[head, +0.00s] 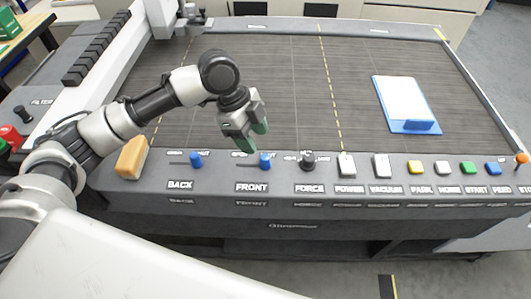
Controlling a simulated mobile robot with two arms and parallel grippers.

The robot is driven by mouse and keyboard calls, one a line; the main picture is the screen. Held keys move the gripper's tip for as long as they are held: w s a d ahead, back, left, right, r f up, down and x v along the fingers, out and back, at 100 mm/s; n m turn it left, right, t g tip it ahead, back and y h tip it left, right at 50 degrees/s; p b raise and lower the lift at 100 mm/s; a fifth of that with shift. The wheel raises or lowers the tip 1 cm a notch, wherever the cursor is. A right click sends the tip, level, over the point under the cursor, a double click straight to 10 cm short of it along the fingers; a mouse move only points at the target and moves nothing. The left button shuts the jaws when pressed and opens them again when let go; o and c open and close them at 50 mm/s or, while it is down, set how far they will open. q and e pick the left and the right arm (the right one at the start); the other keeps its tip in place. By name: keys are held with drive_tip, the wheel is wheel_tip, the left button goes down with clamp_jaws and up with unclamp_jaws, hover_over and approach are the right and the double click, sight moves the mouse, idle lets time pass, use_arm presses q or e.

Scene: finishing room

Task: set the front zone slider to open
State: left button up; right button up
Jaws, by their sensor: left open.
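The front zone slider (265,161) is a blue knob above the FRONT label on the sloped control panel. It sits at the right end of its short slot, with small lettering that looks like OPEN over the left end. The lettering over the right end is partly hidden by my gripper. My left gripper (253,138) has green fingertips and hangs just above and slightly left of the knob, pointing down. It is open and empty; it looks apart from the knob, though the exact gap is hard to judge. My right gripper is not in view.
A similar blue BACK slider (196,160) is left of it, and a black FORCE knob (307,161) is right. An orange-tan block (132,158) lies at the panel's left. White switches and coloured buttons run rightward. A blue-and-white pad (404,100) lies on the dark bed (285,70).

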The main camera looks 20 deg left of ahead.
sight(264, 156)
use_arm(q)
drive_tip(key=x, duration=0.6)
drive_tip(key=shift+w+d+f+p, duration=0.1)
drive_tip(key=shift+w+p, duration=0.1)
drive_tip(key=shift+p, duration=0.15)
drive_tip(key=shift+s+d+f, duration=0.1)
drive_tip(key=shift+d+f, duration=0.1)
drive_tip(key=shift+f, duration=0.45)
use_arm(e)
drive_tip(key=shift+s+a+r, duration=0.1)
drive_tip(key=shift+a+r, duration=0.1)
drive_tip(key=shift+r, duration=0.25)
